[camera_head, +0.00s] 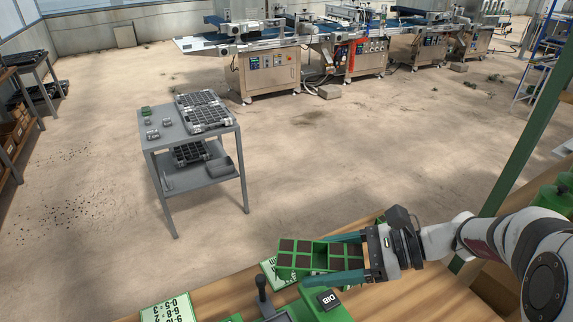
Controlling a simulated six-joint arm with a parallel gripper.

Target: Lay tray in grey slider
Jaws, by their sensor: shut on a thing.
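A green tray (316,252) with brown-filled square cells is between the two long teal fingers of my gripper (316,262). My gripper reaches in from the right and is shut on the tray, holding it over the wooden bench (402,299). The tray looks roughly level. Its right part is partly covered by the fingers. I cannot clearly make out the grey slider; the lower edge of the picture cuts off that area.
A dark joystick (262,293) stands left of the DIB block. A number card (167,308) and another card (270,272) lie near the bench edge. A grey table (172,144) with black trays stands beyond, across open floor. Conveyor machines (264,72) line the back.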

